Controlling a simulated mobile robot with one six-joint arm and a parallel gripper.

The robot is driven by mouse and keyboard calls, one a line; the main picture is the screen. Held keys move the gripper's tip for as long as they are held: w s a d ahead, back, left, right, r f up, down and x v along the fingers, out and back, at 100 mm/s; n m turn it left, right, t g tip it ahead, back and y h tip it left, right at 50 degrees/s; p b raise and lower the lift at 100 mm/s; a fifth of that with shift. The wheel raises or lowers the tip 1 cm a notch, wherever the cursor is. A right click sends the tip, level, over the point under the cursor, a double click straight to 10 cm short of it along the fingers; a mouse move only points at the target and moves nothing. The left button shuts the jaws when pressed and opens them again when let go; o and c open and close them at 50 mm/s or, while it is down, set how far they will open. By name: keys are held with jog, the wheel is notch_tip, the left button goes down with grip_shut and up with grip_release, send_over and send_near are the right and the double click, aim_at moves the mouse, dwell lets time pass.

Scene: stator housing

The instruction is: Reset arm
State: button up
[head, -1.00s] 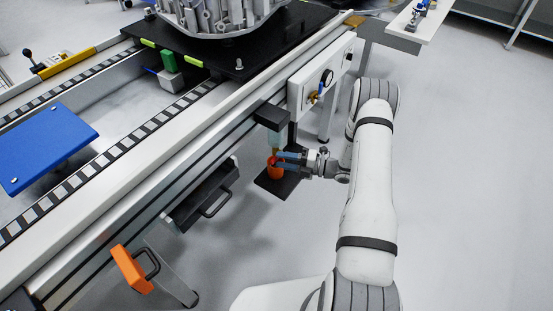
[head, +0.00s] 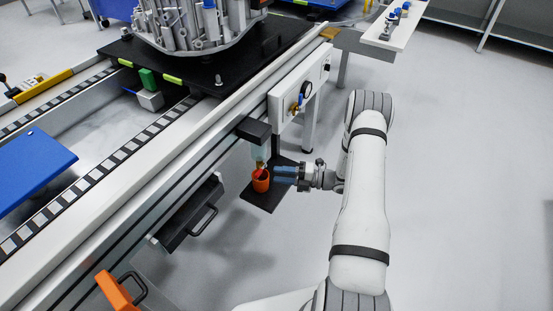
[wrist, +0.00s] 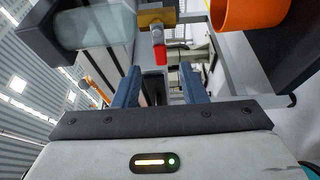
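My gripper (head: 276,174) is just right of an orange cup (head: 260,182) in the head view, its blue fingers pointing at it. In the wrist view my gripper (wrist: 160,90) is open, with nothing held between its two blue fingers. The cup stands upright on a black plate (head: 264,203) beside the conveyor, under a dispenser with a clear body (head: 261,151). In the wrist view the cup (wrist: 248,12) is at the upper right, outside the fingers, and the clear body (wrist: 95,25) is at the upper left.
The conveyor rail (head: 120,165) runs diagonally on the left, carrying a black pallet (head: 185,62) with a grey stator housing (head: 195,25). Open floor (head: 465,190) lies to the right of my arm.

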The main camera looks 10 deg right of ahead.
jog(key=s+a+r+n+g+h+p, duration=0.2)
jog(key=s+r+n+g, duration=0.1)
jog(key=r+n, duration=0.4)
jog(key=s+a+r+n+g+h+p, duration=0.2)
jog(key=s+a+r+n+g, duration=0.15)
jog(key=r+n, duration=0.4)
jog(key=s+a+r+n+g+h+p, duration=0.25)
jog(key=s+r+n, duration=0.2)
jog(key=r, duration=0.55)
jog(key=s+d+r+n+t+h+p, duration=0.2)
jog(key=s+r+n+h+p, duration=0.1)
jog(key=s+r+n+h, duration=0.2)
jog(key=s+d+r+n+t+h+p, duration=0.2)
jog(key=s+r+n+h, duration=0.3)
jog(key=s+r+n, duration=0.5)
notch_tip(320, 180, up, 4)
jog(key=d+n+p, duration=0.1)
jog(key=n, duration=0.5)
jog(key=shift+s+f+n+t, duration=0.2)
jog(key=shift+s+n+t, duration=0.1)
jog(key=shift+n+t, duration=0.1)
